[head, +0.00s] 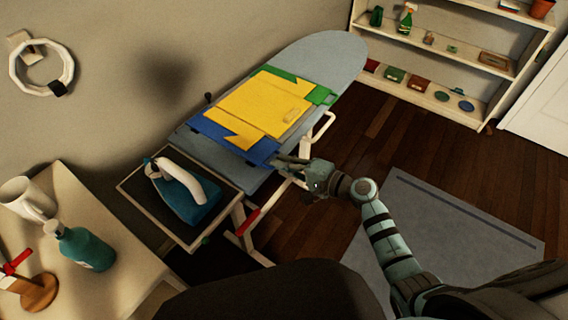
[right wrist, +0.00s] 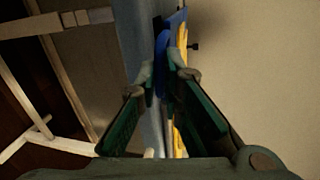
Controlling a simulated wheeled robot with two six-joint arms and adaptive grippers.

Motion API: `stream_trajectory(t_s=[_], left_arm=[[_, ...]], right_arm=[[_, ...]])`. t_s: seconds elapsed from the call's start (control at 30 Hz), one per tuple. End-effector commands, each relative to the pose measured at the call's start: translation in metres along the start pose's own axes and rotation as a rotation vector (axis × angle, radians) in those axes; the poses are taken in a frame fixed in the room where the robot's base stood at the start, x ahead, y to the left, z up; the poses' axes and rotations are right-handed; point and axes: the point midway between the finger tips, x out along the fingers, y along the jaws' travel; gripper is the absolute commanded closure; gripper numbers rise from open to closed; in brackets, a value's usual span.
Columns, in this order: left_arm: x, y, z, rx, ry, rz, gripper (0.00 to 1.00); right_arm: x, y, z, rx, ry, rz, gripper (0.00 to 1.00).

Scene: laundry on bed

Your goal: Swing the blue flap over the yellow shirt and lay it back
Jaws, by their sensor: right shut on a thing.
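The yellow shirt (head: 262,105) lies spread on a folding board on the ironing board. The blue flap (head: 215,132) shows along the shirt's near-left side and at its near corner. It looks flat, with the shirt covering part of it. A green part (head: 322,95) of the folding board shows at the far side. My right gripper (head: 279,160) is at the blue flap's near corner, its fingers shut on the edge. In the right wrist view, the blue flap (right wrist: 163,45) runs between the fingertips (right wrist: 162,72), with yellow cloth (right wrist: 182,48) beside it. My left gripper is out of view.
The ironing board (head: 325,58) has bare room at its far end. A blue iron (head: 190,200) stands on a rest (head: 137,202) at the near end. A side table (head: 125,262) holds a mug (head: 27,198) and a teal bottle (head: 87,250). Shelves (head: 470,52) stand at the back right.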

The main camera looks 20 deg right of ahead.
Motion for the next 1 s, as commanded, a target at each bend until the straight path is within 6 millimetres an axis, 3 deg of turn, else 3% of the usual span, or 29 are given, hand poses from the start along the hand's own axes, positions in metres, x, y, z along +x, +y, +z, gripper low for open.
stream_trajectory(t_s=[0.5, 1.0], left_arm=[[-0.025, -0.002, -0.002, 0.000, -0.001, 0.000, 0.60], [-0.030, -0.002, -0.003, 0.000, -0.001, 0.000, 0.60]], right_arm=[[-0.007, -0.029, -0.002, 0.430, -0.097, 0.001, 1.00], [-0.012, -0.053, -0.016, 0.894, -0.203, -0.003, 1.00]])
